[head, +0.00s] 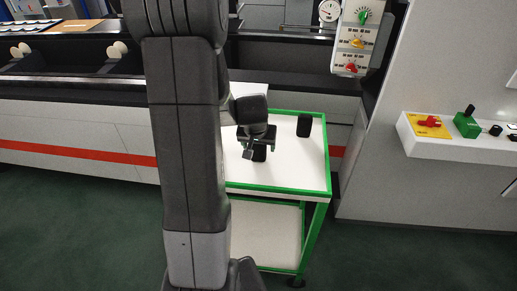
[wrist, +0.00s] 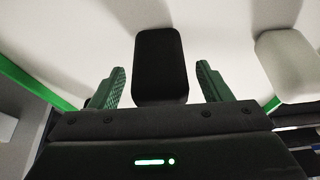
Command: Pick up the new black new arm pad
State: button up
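A black pad with rounded corners (wrist: 160,58) stands between the two fingers of my gripper (wrist: 161,80) in the wrist view. The gripper is open, with a gap between the pad and each finger. In the head view my gripper (head: 259,148) is low over the white top of a green-edged cart (head: 290,171), with a small dark part, likely this pad, showing below it. Its lower end is hidden in the wrist view.
A second pad, dark in the head view (head: 304,125), stands at the cart's back right. A pale grey rounded pad (wrist: 286,66) is at the right in the wrist view. A control panel (head: 354,38) hangs behind, and a grey wall with a shelf (head: 470,142) is at right.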

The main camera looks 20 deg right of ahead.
jog(key=c, duration=1)
jog(key=shift+r, duration=0.1)
